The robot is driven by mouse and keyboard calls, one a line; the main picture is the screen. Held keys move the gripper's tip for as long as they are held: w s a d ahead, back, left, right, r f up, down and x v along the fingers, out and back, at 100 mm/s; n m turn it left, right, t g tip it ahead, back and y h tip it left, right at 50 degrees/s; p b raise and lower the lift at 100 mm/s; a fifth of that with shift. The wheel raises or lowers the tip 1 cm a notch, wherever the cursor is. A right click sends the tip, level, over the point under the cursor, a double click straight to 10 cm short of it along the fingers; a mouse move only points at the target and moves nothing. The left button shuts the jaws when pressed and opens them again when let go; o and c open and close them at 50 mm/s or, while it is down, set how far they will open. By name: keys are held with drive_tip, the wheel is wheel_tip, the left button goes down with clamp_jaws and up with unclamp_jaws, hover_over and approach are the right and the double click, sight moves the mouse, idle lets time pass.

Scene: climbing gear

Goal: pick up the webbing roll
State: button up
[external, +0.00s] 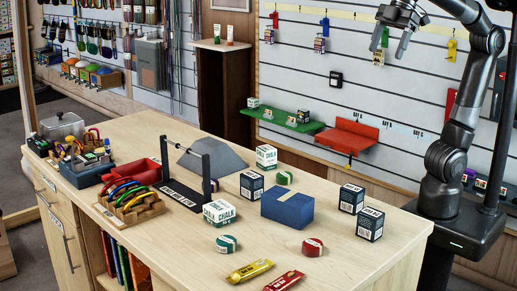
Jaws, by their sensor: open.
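Small round rolls with pale labels lie on the wooden counter (265,262). A green roll (226,244) is near the front, a red roll (312,247) is to its right, and another green roll (284,177) is further back. I cannot tell which of them is the webbing roll. My gripper (388,52) is high at the upper right, well above the counter and apart from everything on it. Its two fingers are open with nothing between them.
A blue box (288,206), dark cubes (369,224) and white chalk boxes (219,214) stand around the rolls. A black frame (190,170) and wooden rack (130,205) stand left. The right front corner is clear.

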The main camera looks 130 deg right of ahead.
drive_tip(key=w+d+m, duration=0.2)
drive_tip(key=w+d, duration=0.1)
drive_tip(key=d, duration=1)
drive_tip(key=m, duration=0.1)
hover_over(286, 174)
drive_tip(key=s+a, duration=0.1)
drive_tip(key=s, duration=0.1)
drive_tip(key=shift+g+h, duration=0.4)
drive_tip(key=f, duration=3.8)
drive_tip(key=shift+s+a+f, duration=0.15)
drive_tip(key=shift+s+f, duration=0.05)
drive_tip(key=shift+f, duration=0.05)
drive_tip(key=shift+x, duration=3.15)
drive_tip(key=shift+r, duration=0.1)
drive_tip(key=shift+c, duration=0.2)
drive_tip(key=c, duration=1)
